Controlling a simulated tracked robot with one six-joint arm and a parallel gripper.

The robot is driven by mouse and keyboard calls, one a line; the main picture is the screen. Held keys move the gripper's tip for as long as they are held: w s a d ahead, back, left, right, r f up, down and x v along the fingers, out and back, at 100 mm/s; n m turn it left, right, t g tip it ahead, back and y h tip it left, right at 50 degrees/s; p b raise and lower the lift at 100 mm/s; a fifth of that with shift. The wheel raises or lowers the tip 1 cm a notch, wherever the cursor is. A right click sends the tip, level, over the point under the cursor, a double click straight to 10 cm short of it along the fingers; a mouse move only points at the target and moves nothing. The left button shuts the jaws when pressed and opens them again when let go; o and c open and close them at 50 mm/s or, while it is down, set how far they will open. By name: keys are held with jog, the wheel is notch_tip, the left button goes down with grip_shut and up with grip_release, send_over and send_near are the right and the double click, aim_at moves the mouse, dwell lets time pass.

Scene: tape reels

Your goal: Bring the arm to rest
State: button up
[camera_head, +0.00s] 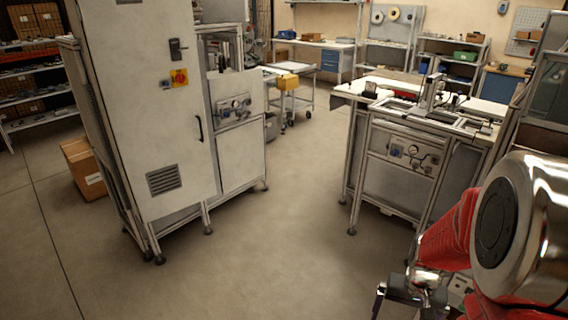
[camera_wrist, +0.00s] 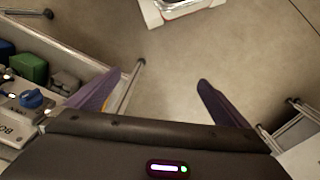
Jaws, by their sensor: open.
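My gripper (camera_wrist: 155,98) is open and empty in the wrist view. Its two purple fingers stand wide apart, with bare floor showing between them. In the head view, part of my red and silver arm fills the lower right corner. My gripper is at best partly visible there at the bottom edge, and its fingers cannot be made out clearly.
A tall white cabinet (camera_head: 150,90) stands at left and a workstation (camera_head: 400,170) at right, with open floor (camera_head: 285,200) between. In the wrist view, a shelf with a green bin (camera_wrist: 27,68) and a blue knob (camera_wrist: 32,98) lies close left of my gripper.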

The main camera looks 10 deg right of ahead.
jog(key=s+a+r+n+t, duration=0.2)
jog(key=s+a+r, duration=0.1)
jog(key=a+r, duration=0.6)
jog(key=s+a+r+n+t, duration=0.3)
jog(key=a+r, duration=0.7)
jog(key=r, duration=0.4)
jog(key=shift+s+r+n, duration=0.3)
jog(key=shift+s, duration=0.3)
